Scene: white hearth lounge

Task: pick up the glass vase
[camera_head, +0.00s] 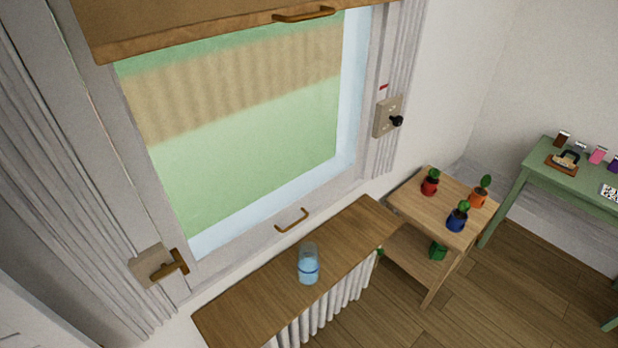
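The glass vase (308,265) is a clear, bluish cylinder with a darker blue band around it. It stands upright on the wooden shelf (250,305) above a white radiator, below the window. Nothing touches it. Neither of my grippers shows in the head view.
The shelf is bare on both sides of the vase. Behind it is the window (250,150) with a brass handle (292,220) on its lower frame. A small wooden stand (440,205) with several potted plants stands right of the shelf. A green table (575,178) is farther right.

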